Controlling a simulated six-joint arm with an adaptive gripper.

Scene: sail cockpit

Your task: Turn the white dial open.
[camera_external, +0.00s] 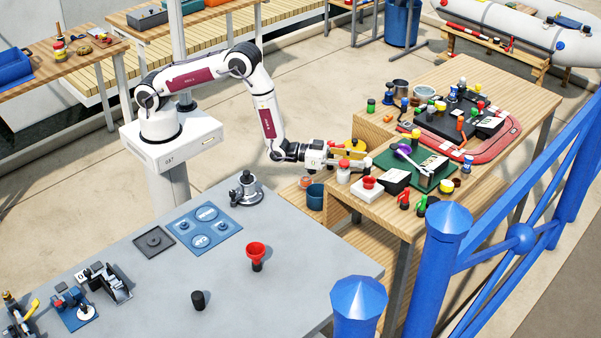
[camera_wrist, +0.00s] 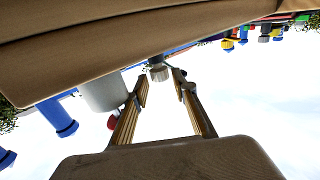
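My gripper (camera_external: 360,163) reaches out level at the left edge of the wooden table in the external view. In the wrist view its two fingers (camera_wrist: 161,80) are apart, with open space between them. A small pale grey-white knob (camera_wrist: 158,72) shows just beyond the fingertips, apparently apart from them. I cannot tell for sure whether it is the white dial. A larger whitish cylinder (camera_wrist: 105,92) with a red part stands beside the left finger in this upside-down view. It looks like the white jar (camera_external: 343,172) by my gripper in the external view.
A yellow item (camera_external: 352,150) is close behind my gripper. A white block with a red cup (camera_external: 369,183), a black box (camera_external: 396,179) and a green board (camera_external: 428,182) crowd the table nearby. Blue railing (camera_external: 448,230) stands at the right.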

